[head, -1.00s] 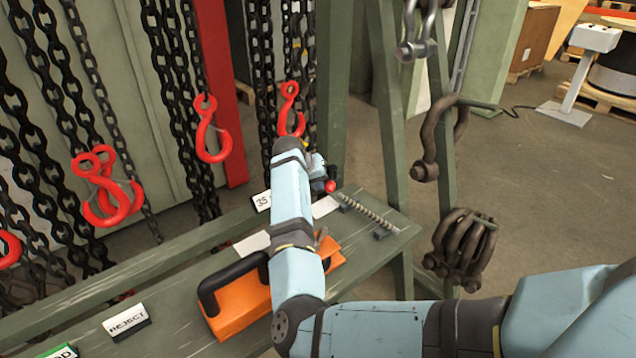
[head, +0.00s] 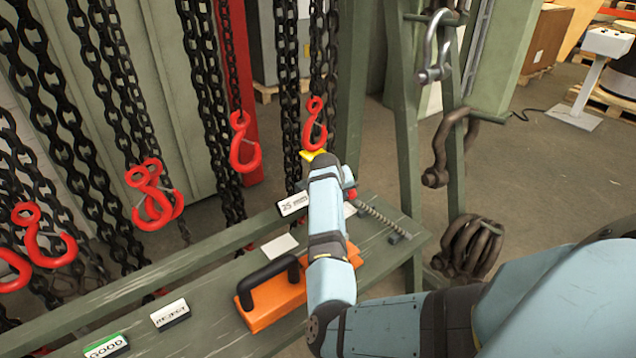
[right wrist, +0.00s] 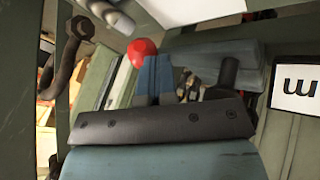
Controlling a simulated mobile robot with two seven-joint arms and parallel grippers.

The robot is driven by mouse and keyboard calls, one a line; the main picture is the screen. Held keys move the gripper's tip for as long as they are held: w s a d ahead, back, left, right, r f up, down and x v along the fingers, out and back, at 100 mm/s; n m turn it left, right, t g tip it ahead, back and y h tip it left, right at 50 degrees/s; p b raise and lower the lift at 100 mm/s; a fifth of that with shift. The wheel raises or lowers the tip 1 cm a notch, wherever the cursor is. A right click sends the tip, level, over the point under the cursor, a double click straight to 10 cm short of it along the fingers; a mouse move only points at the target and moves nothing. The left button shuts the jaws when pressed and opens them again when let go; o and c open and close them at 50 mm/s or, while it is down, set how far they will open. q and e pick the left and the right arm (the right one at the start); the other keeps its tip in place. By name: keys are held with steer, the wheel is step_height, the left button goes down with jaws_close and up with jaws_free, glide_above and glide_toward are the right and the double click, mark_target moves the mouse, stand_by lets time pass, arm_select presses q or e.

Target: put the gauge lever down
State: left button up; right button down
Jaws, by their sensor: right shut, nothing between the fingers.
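The red ball knob (head: 352,193) shows just right of my right forearm's end, above the green bench; I take it for part of the gauge lever. It also shows in the right wrist view (right wrist: 141,47), beside my right gripper's blue fingers (right wrist: 157,78). The fingers are shut with nothing between them. In the head view my right arm hides most of the gripper and the rest of the lever, so its angle cannot be told. A small yellow piece (head: 313,155) shows above the arm's end. My left gripper is not in view.
The bench (head: 220,340) holds an orange block (head: 262,308) with a black handle, a threaded rod (head: 378,216), and 25 mm (head: 291,204), REJECT (head: 170,314) and GOOD (head: 106,346) signs. Chains with red hooks (head: 245,142) hang behind; shackles (head: 468,245) hang at right.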

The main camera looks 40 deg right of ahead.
mark_target(356, 194)
steer(key=shift+s+d+r+n+p, duration=0.25)
steer(key=shift+s+r+n+p, duration=0.05)
steer(key=shift+p, duration=0.25)
steer(key=shift+s+d+n+t+p, duration=0.3)
steer(key=shift+s+n+t+p, duration=0.15)
steer(key=shift+p, duration=0.65)
steer(key=shift+s+d+n+t+p, duration=0.25)
steer(key=shift+d+n+p, duration=0.15)
steer(key=shift+p, duration=0.5)
steer(key=shift+s+d+f+p, duration=0.1)
steer(key=shift+p, duration=0.25)
steer(key=shift+s+d, duration=0.1)
steer(key=shift+d, duration=0.05)
steer(key=shift+s+d+f+p, duration=0.1)
steer(key=shift+f+p, duration=0.15)
steer(key=shift+p, duration=0.3)
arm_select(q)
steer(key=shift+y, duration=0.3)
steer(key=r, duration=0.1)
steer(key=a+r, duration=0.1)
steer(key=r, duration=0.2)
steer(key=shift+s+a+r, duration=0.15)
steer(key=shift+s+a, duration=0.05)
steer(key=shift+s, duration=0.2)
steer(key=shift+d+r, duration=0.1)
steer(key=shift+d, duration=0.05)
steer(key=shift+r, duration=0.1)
